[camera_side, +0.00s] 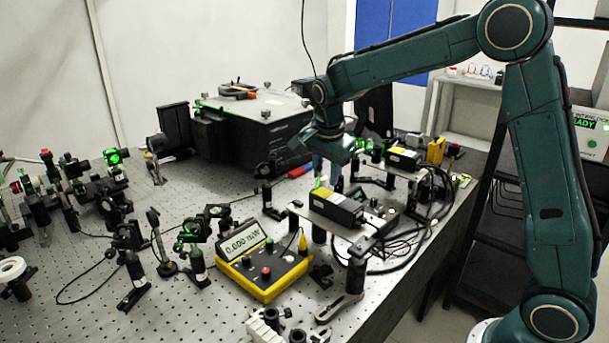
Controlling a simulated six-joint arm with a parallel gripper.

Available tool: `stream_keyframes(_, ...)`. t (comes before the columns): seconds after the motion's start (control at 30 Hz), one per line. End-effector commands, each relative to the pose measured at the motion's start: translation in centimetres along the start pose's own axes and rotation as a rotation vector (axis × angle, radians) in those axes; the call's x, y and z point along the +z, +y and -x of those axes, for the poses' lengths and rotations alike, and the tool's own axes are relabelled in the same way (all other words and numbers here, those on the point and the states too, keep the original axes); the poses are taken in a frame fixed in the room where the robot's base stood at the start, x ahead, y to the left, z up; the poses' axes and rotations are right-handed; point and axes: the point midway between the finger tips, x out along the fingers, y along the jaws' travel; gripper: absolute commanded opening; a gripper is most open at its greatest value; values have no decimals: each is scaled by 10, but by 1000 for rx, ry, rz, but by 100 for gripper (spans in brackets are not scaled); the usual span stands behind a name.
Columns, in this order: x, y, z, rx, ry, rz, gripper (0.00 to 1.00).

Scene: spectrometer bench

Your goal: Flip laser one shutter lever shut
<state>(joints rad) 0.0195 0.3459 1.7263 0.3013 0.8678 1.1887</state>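Two black laser boxes with yellow and white labels stand on raised plates on the right part of the bench. The nearer laser (336,206) is at the middle right, and the farther laser (403,159) is behind it to the right. I cannot tell which is laser one. My gripper (327,175) points down just above the front end of the nearer laser. A small bright green spot shows beside its fingertips. The shutter lever cannot be made out; the gripper may cover it. The fingers are too small to show whether they are open or touching anything.
A yellow power meter (263,270) reading about 0.000 stands left of the nearer laser. Optic mounts (198,262) crowd the left and centre. A large black box (250,130) stands behind. Black cables (407,240) loop right of the lasers near the bench edge.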

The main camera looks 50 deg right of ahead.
Motion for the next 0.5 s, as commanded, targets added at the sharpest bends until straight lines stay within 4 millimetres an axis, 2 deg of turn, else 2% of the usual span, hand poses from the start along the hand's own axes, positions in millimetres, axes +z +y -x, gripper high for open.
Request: stream_keyframes(0.5, -6, 2, -6, -16, -171, -33, 29)
